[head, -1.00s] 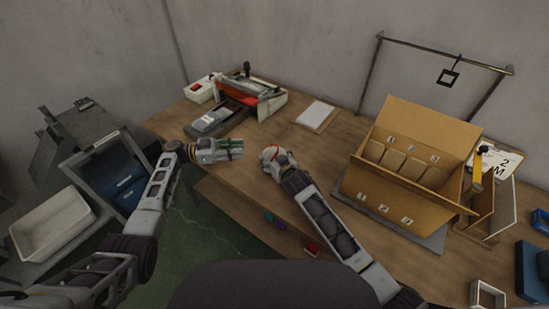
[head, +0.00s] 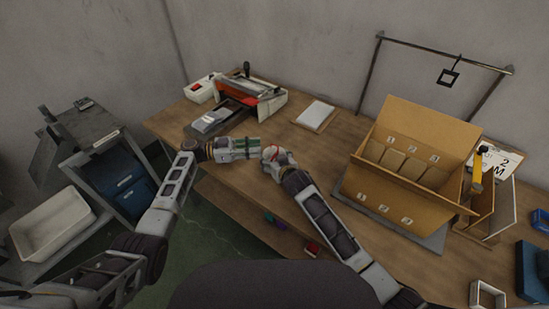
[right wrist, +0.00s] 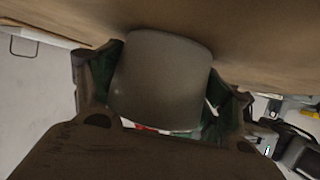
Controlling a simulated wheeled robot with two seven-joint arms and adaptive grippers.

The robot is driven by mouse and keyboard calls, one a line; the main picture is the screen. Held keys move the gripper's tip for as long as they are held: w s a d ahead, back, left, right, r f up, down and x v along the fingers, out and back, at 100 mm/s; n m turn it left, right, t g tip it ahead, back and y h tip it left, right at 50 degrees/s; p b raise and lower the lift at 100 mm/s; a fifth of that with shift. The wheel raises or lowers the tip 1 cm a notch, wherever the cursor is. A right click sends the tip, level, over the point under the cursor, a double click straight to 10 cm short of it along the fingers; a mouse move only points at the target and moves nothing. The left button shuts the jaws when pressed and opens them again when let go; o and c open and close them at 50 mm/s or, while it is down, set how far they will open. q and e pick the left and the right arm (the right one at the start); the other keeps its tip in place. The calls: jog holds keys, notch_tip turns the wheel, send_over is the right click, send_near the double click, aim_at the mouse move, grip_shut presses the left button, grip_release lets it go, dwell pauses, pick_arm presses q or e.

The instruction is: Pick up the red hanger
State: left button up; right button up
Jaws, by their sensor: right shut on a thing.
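Whether this is the red hanger cannot be told. My left gripper (head: 247,147), with green pads, points right and is close to the right gripper's tip. Whether its fingers are apart is too small to tell.
A cardboard bin with numbered slots (head: 398,172) stands on the table's right. A red and grey machine (head: 252,97) and a grey device (head: 213,121) are at the back left. A white pad (head: 315,115) lies between. A small red item (head: 312,249) shows below the front edge.

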pick_arm(q)
jog(key=shift+w+d+r, duration=0.1)
jog(key=shift+d, duration=1.2)
jog(key=shift+w+d+r, duration=0.1)
jog(key=shift+d, duration=1.15)
grip_shut()
